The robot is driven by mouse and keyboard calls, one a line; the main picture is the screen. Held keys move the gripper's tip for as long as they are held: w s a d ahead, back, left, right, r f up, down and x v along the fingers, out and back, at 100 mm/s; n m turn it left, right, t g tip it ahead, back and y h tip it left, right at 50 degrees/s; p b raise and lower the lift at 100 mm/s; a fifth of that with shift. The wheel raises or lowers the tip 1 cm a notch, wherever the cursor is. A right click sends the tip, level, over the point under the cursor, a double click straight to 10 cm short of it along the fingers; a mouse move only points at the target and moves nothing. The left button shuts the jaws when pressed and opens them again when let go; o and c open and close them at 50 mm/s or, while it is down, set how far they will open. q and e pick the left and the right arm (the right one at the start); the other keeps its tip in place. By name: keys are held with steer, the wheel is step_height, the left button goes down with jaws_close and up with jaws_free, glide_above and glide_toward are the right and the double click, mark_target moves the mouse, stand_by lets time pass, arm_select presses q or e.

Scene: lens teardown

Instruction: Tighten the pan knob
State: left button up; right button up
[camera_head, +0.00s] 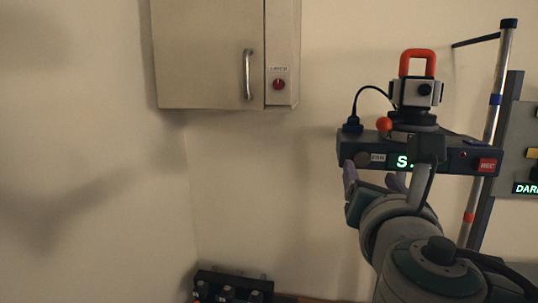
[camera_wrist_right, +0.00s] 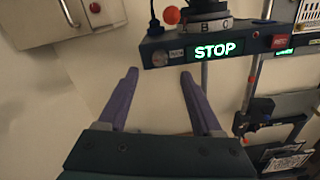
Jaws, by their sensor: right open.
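A small grey round knob (camera_head: 362,159) sits at the left end of the dark console's front face, beside a small label (camera_head: 378,157) that seems to read PAN. In the right wrist view the knob (camera_wrist_right: 160,58) shows just above and between my fingertips. My right gripper (camera_head: 373,178) is open and empty, its two purple fingers pointing up at the console from below; they also show in the wrist view (camera_wrist_right: 158,74). The fingers look apart from the knob, though the exact gap in depth cannot be told. My left gripper is not in view.
The console (camera_head: 450,158) has a green STOP display (camera_wrist_right: 215,51), a red REC button (camera_head: 487,165), a red ball (camera_head: 384,124) and a camera with an orange handle (camera_head: 417,60) on top. A pole (camera_head: 497,90) stands right. A wall cabinet (camera_head: 205,55) hangs left.

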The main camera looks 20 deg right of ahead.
mark_target(363, 158)
steer(key=p+x, duration=0.1)
steer(key=x, duration=0.4)
steer(key=shift+w+d+r+p, duration=0.15)
steer(key=shift+w+d+p, duration=0.1)
steer(key=shift+p, duration=0.15)
steer(key=shift+x, duration=0.95)
jaws_close()
